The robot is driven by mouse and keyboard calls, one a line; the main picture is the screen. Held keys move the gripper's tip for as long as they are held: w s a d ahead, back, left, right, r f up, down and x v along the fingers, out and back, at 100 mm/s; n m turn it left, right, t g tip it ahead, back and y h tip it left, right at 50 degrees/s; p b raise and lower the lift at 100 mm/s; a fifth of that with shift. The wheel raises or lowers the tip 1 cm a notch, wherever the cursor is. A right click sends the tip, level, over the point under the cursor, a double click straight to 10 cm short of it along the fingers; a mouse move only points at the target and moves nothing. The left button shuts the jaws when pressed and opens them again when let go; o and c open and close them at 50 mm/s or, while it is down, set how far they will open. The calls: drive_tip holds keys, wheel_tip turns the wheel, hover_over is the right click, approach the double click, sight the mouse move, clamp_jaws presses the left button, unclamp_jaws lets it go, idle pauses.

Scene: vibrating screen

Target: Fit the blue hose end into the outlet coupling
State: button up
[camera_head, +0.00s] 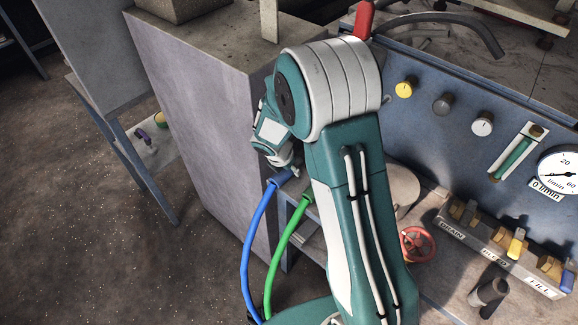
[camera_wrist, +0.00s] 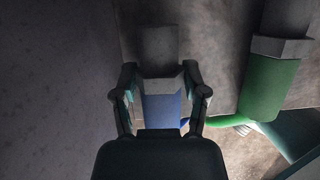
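The blue hose end (camera_head: 283,177) is at the top of the blue hose, beside the dark side of the grey cabinet. In the wrist view the blue hose end (camera_wrist: 162,108) lies between the fingers of my gripper (camera_wrist: 160,84), which close in on both sides of its pale grey collar. A dark grey cylinder (camera_wrist: 158,45) extends beyond the collar. In the head view my gripper (camera_head: 294,170) is mostly hidden by my arm, and the fingers cannot be made out clearly. I cannot identify the outlet coupling with certainty in either view.
A green hose end (camera_head: 307,199) is close on the right; it also shows in the wrist view (camera_wrist: 265,90). The grey cabinet (camera_head: 200,110) stands close on the left. A red handwheel (camera_head: 417,245) and a labelled valve block (camera_head: 480,236) are to the right.

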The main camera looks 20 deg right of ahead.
drive_tip(key=o, duration=0.3)
drive_tip(key=shift+d, duration=0.2)
drive_tip(key=shift+a+r, duration=0.1)
drive_tip(key=shift+a, duration=0.1)
drive_tip(key=shift+a+r, duration=0.15)
drive_tip(key=shift+r, duration=0.15)
drive_tip(key=v, duration=0.4)
drive_tip(key=shift+s+a+r, duration=0.1)
drive_tip(key=shift+s+r, duration=0.1)
drive_tip(key=shift+r, duration=0.05)
drive_tip(key=s+a, duration=0.6)
drive_tip(key=a, duration=0.4)
drive_tip(key=s+d+r+m+y, duration=0.1)
drive_tip(key=s+d+r+m, duration=0.25)
drive_tip(key=r+m, duration=0.35)
drive_tip(key=s+d+r+m+y, duration=0.1)
drive_tip(key=s+d+r+m, duration=0.2)
drive_tip(key=d+r+m, duration=0.4)
drive_tip(key=s+d+r+m+t+y, duration=0.1)
drive_tip(key=s+r+m+t+y, duration=0.1)
drive_tip(key=s+r+m, duration=0.6)
drive_tip(key=s+m+t, duration=0.1)
drive_tip(key=s+m, duration=0.1)
drive_tip(key=s, duration=0.2)
drive_tip(key=shift+r, duration=0.25)
